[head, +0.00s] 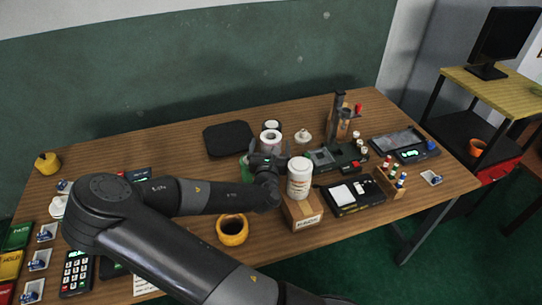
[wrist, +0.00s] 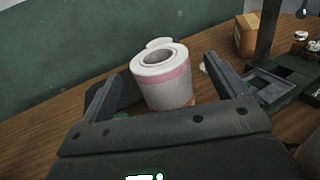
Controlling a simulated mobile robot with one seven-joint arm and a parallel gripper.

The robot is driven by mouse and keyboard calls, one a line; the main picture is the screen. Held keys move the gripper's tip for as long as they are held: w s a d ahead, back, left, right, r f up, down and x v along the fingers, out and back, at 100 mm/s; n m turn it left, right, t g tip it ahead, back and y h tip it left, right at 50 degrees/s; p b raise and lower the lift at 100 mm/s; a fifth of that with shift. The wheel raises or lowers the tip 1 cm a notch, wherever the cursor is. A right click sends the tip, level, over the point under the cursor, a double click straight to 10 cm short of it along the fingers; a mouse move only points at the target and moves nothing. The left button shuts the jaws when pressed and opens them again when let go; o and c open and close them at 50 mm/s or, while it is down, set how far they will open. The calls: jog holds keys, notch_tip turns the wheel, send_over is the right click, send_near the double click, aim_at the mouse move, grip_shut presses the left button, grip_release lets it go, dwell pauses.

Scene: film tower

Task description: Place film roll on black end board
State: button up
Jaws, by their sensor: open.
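A white film roll (head: 270,136) with a pink band and a hollow core stands upright near the middle of the table. It also shows in the wrist view (wrist: 166,92), between my two fingers in the picture, with gaps on both sides. My gripper (head: 268,160) is open and empty, low over the table on the near side of the roll; its fingers (wrist: 160,72) frame the roll. The black end board (head: 229,138) lies flat to the left of the roll. Part of it shows behind my left finger in the wrist view. The roll's base is partly hidden.
Another white round item (head: 271,125) stands just behind the roll. A yellow pot (head: 232,230) stands in front.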

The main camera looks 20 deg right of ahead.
jog(key=shift+w+d, duration=0.25)
jog(key=shift+w, duration=0.45)
jog(key=shift+r, duration=0.1)
grip_shut()
dwell(0.5)
